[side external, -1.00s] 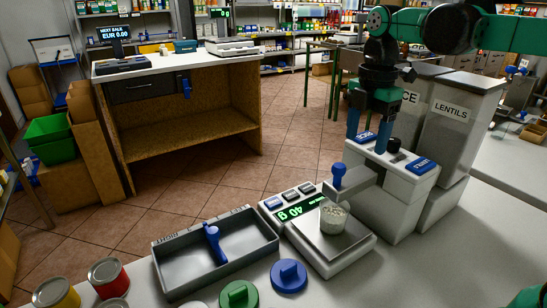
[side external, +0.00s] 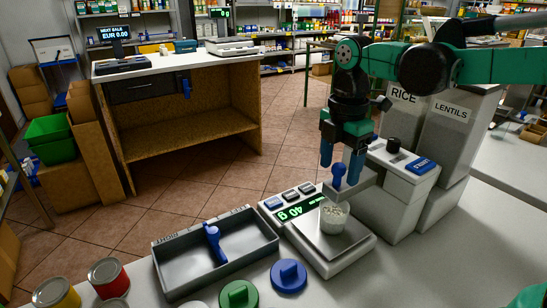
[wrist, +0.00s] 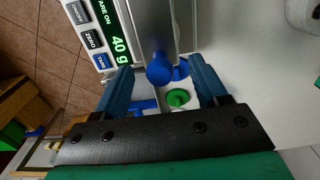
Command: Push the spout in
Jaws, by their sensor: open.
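The grey spout (side external: 363,187) sticks out from the dispenser (side external: 396,192) over the back of the scale. It carries an upright blue knob (side external: 338,172), which also shows in the wrist view (wrist: 160,70). My gripper (side external: 341,166) is open, pointing down, with its two blue fingers around the knob's level. In the wrist view the fingers of my gripper (wrist: 163,85) lie on either side of the knob with gaps. Whether either finger touches it cannot be told. A small cup of white grains (side external: 334,218) stands on the scale pan, just in front of the spout.
The scale (side external: 328,262) reads 40 g. Green (side external: 239,294) and blue (side external: 289,276) lids lie in front. Bins labelled rice (side external: 402,108) and lentils (side external: 448,130) stand behind.

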